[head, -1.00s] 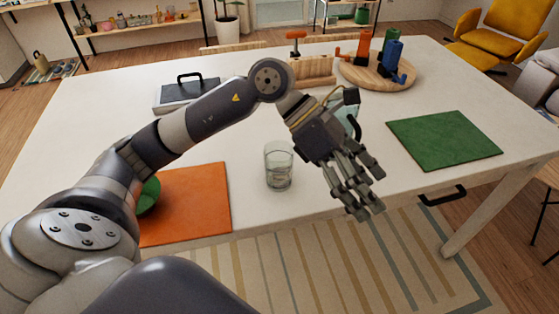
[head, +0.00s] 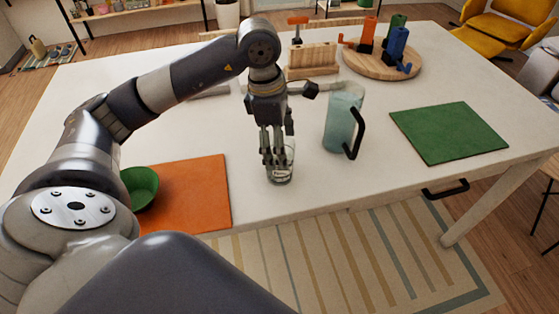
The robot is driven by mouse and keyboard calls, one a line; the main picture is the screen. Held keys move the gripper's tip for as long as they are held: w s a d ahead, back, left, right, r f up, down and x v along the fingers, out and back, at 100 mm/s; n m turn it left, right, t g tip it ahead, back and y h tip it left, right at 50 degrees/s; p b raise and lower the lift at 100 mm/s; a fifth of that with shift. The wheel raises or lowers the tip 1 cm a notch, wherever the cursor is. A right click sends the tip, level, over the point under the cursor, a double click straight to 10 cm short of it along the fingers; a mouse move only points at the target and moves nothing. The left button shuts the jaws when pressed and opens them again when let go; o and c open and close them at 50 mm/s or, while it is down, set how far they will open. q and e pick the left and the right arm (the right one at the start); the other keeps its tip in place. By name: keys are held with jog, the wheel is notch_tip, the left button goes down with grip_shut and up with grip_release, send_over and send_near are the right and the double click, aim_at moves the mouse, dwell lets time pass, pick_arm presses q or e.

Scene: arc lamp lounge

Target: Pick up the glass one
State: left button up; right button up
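A clear glass tumbler (head: 281,178) stands upright near the table's front edge, its upper part largely covered by my fingers. My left gripper (head: 275,162) points down at the tumbler, with its fingers at the upper part. I cannot tell whether they are in front of, around or inside the glass, or touching it. A pale blue-green see-through pitcher (head: 341,118) with a black handle stands to the right of the gripper. My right gripper is out of view.
An orange mat (head: 190,200) with a green bowl (head: 141,187) lies left. A green mat (head: 448,132) lies right. Behind are a wooden block (head: 313,65) and a round board (head: 381,62) carrying orange, green and blue items.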

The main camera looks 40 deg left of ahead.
pick_arm(q)
jog(key=shift+w+d+f+p, duration=0.15)
jog(key=shift+f+p, duration=0.2)
jog(key=shift+f, duration=0.85)
jog(key=shift+d+f+p, duration=0.1)
jog(key=shift+f+p, duration=0.25)
jog(key=shift+f, duration=0.8)
jog(key=c, duration=1.3)
